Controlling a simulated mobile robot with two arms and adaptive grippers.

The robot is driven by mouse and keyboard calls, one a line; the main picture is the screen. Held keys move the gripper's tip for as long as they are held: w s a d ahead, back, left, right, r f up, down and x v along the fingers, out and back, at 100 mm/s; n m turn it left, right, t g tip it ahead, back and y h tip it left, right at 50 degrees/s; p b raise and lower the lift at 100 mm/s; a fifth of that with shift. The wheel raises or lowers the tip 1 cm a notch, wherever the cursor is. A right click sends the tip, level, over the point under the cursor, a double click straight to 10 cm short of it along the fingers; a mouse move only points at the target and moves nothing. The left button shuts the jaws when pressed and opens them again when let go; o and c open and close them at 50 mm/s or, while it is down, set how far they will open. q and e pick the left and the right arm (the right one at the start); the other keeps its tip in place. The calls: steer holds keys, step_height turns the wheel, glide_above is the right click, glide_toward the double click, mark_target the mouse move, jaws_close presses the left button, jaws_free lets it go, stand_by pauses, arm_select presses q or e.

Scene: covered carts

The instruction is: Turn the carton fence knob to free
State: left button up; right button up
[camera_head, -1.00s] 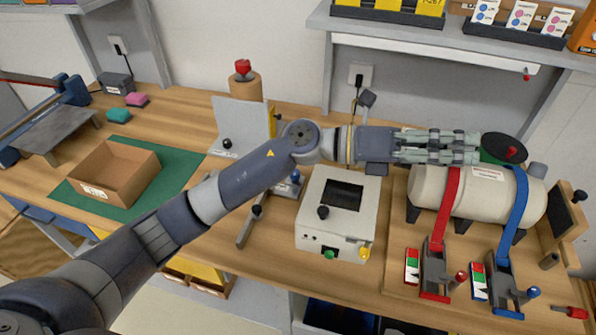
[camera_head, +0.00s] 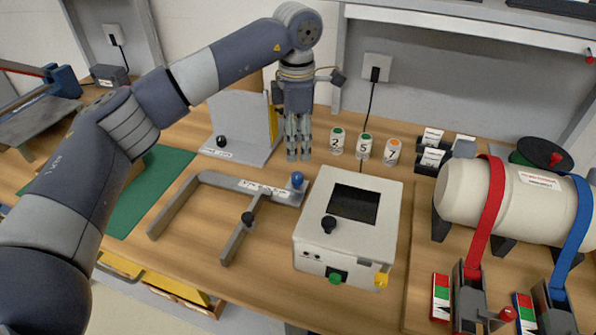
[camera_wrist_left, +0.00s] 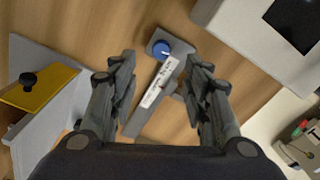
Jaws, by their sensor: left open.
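A grey fence-like frame (camera_head: 213,178) lies on the wooden bench, with a white label too small to read. In the left wrist view the blue knob (camera_wrist_left: 161,49) and the label (camera_wrist_left: 160,83) show between the open, empty fingers (camera_wrist_left: 161,64). The knob's marked setting cannot be read. My right gripper is not in view.
A white box machine (camera_head: 315,245) stands close right of the blue knob. A grey angled stand (camera_head: 240,125) with a yellow plate is behind left. Numbered cups (camera_head: 363,148) stand behind. A strapped tank (camera_head: 530,205) is at right. A green mat (camera_head: 160,190) lies left.

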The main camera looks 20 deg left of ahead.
mark_target(297, 175)
arm_select(q)
step_height(297, 175, down, 9)
steer(key=shift+r+p, duration=0.1)
steer(key=shift+p, duration=0.55)
jaws_close()
